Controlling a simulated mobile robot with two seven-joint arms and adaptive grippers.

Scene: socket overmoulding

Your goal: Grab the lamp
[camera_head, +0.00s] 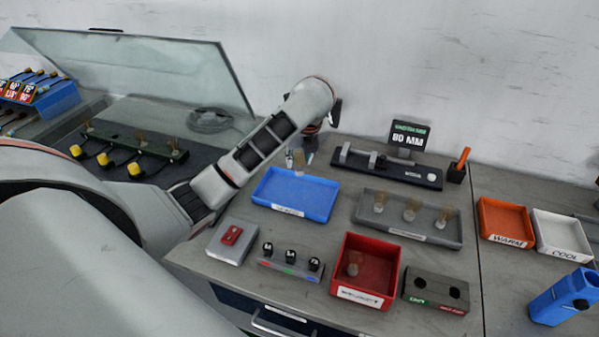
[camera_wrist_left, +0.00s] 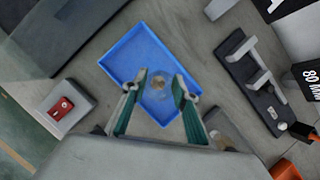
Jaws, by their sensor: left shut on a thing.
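My left gripper (camera_head: 294,156) is at the back edge of the blue tray (camera_head: 322,206), partly hidden behind its own arm. It is shut on a lamp (camera_head: 299,171), a small clear bulb with a tan base. In the left wrist view, the lamp (camera_wrist_left: 158,92) shows between the two green-padded fingers (camera_wrist_left: 162,84), over the blue tray (camera_wrist_left: 124,58). I cannot tell whether the lamp touches the tray floor. My right gripper is not in view.
The red bin (camera_head: 392,268), a two-hole block (camera_head: 435,291) and a button box (camera_head: 232,238) stand in front. A measuring fixture (camera_head: 388,170) with an "80 MM" display (camera_head: 409,136) is behind. The warm (camera_head: 506,222) and cool (camera_head: 562,235) trays are at right.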

